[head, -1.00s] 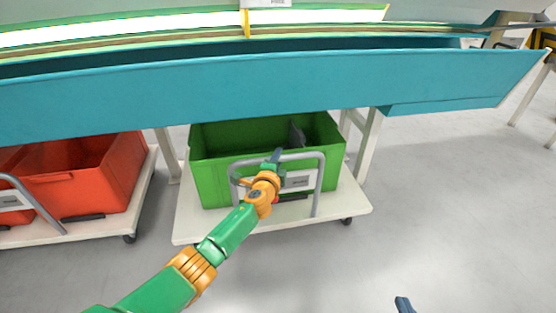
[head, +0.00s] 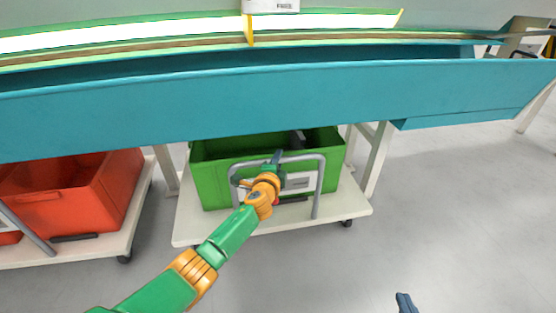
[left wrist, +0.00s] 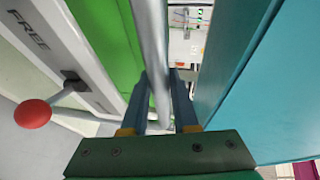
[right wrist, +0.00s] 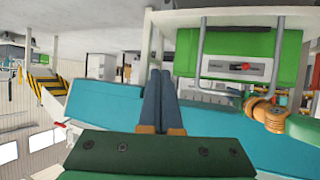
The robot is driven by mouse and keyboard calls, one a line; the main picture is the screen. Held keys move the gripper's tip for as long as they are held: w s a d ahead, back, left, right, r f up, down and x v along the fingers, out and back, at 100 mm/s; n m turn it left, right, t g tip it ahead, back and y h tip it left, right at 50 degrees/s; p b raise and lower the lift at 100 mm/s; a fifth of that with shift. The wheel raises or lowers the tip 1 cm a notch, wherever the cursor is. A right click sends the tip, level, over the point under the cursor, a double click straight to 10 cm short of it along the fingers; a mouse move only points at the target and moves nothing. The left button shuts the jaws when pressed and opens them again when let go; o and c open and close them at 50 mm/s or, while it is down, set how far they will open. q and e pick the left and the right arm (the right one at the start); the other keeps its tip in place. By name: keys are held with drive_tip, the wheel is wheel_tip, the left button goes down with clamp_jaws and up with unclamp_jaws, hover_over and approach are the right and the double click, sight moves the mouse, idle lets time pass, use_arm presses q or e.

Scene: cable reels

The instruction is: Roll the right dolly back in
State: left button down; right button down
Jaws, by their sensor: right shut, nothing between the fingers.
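The right dolly (head: 340,203) is a white platform with a green crate (head: 215,175) on it and a grey tube handle (head: 321,190) at its near end. Its rear part lies under the blue trough (head: 300,95). My left gripper (head: 277,157) is at the top bar of the handle. In the left wrist view the bar (left wrist: 151,35) runs between the two fingers (left wrist: 160,100), which close on it. My right gripper (head: 404,303) is shut and empty, low in the head view and away from the dolly; its fingers meet in the right wrist view (right wrist: 162,100).
A second dolly (head: 110,230) with a red crate (head: 85,195) stands to the left, with a floor gap between. White table legs (head: 377,160) stand behind and right of the green crate. The floor (head: 455,220) on the right is clear.

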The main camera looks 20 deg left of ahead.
use_arm(q)
drive_tip(key=c, duration=1)
unclamp_jaws()
drive_tip(key=shift+w+a+r, duration=0.1)
drive_tip(key=shift+a+r, duration=0.05)
drive_tip(key=shift+r, duration=0.05)
drive_tip(key=o, duration=0.3)
drive_tip(key=shift+f, duration=0.15)
use_arm(e)
drive_tip(key=shift+w, duration=0.1)
use_arm(q)
drive_tip(key=shift+s+p, duration=0.6)
drive_tip(key=shift+p, duration=0.05)
drive_tip(key=p+v, duration=0.3)
drive_tip(key=v, duration=0.3)
drive_tip(key=shift+w, duration=0.1)
use_arm(e)
drive_tip(key=s+d+f+g+h, duration=0.2)
drive_tip(key=s+d+f+g, duration=0.1)
drive_tip(key=s+f+g, duration=0.6)
drive_tip(key=s+f, duration=0.3)
drive_tip(key=f, duration=0.2)
drive_tip(key=shift+s+d+f+g, duration=0.2)
drive_tip(key=shift+d+f+g, duration=0.05)
drive_tip(key=shift+d+g, duration=0.1)
